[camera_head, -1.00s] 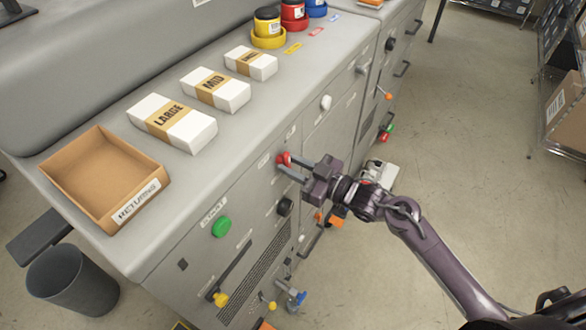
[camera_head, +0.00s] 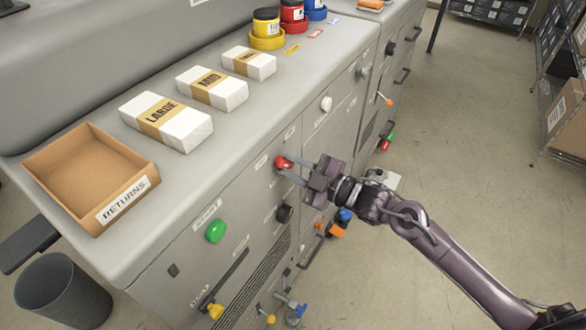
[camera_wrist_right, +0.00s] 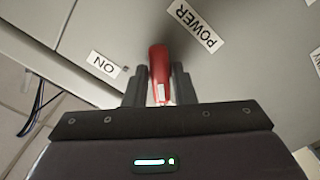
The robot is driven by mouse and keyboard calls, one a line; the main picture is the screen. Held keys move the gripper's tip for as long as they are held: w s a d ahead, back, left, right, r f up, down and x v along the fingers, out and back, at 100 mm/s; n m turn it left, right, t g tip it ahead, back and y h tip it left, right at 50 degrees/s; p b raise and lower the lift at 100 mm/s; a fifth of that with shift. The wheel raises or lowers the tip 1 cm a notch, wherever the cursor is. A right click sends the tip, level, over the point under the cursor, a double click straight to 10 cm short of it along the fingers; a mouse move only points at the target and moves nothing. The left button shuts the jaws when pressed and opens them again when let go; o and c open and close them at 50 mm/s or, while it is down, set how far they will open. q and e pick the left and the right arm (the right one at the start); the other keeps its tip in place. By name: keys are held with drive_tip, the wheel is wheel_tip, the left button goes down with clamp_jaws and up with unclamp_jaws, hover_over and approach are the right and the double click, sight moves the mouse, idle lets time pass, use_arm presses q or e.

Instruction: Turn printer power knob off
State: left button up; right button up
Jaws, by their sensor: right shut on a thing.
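The red power knob (camera_head: 282,161) is on the front panel of the grey printer (camera_head: 237,180), below the top edge. In the right wrist view the red knob (camera_wrist_right: 158,72) stands between the two dark fingers, which press on its sides. A "POWER" label (camera_wrist_right: 194,26) is above and right of it there, and an "ON" label (camera_wrist_right: 105,65) is to its left. My right gripper (camera_head: 287,170) is shut on the knob, its arm coming from the lower right. The knob's lower part is partly hidden by the gripper. My left gripper is not in view.
A green button (camera_head: 215,231) and a black knob (camera_head: 284,213) sit lower on the panel; a white knob (camera_head: 326,104) is further right. A cardboard returns tray (camera_head: 88,180) and paper packs (camera_head: 166,121) lie on top.

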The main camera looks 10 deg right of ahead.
idle(0.4)
drive_tip(key=o, duration=1)
drive_tip(key=shift+b+v, duration=0.7)
drive_tip(key=shift+v, duration=3.2)
